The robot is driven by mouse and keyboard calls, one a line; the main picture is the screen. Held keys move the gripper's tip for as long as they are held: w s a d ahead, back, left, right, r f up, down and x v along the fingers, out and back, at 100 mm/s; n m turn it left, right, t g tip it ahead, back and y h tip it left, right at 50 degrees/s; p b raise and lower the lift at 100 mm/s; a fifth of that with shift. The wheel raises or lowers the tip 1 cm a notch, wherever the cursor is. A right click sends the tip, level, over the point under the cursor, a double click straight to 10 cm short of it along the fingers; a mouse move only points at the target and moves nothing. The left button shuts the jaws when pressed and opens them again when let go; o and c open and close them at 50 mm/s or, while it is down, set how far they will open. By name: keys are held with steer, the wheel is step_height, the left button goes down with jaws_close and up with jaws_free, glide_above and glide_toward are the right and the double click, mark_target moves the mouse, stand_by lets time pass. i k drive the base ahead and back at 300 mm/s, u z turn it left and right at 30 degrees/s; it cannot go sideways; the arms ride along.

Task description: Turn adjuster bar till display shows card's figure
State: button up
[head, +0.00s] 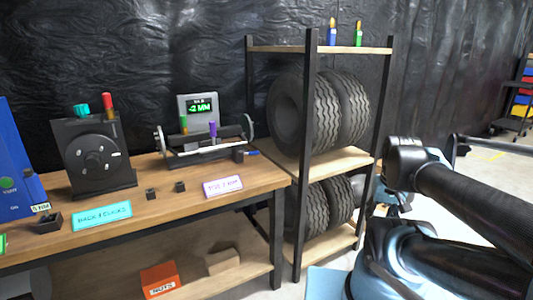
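The toe gauge rig (175,158) stands on the wooden bench, with a disc at each end and a bar (208,149) running between them. A green peg (184,125) and a purple peg (212,129) stand up from the rig. Its display (198,108) shows green text that looks like "-2 MM", with a smaller line above that I cannot read. The white card with a pink edge (223,187) lies in front of the rig and appears to read "TOE 2 MM". My arm fills the right side, away from the rig; I cannot make out my gripper.
A black dial stand (95,155), a blue box (18,165) and a cyan card (101,215) are to the left on the bench (150,205). Small black blocks lie before the rig. A tyre rack (310,130) stands right of the bench.

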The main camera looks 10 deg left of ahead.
mark_target(212, 125)
steer(key=u, duration=1.4)
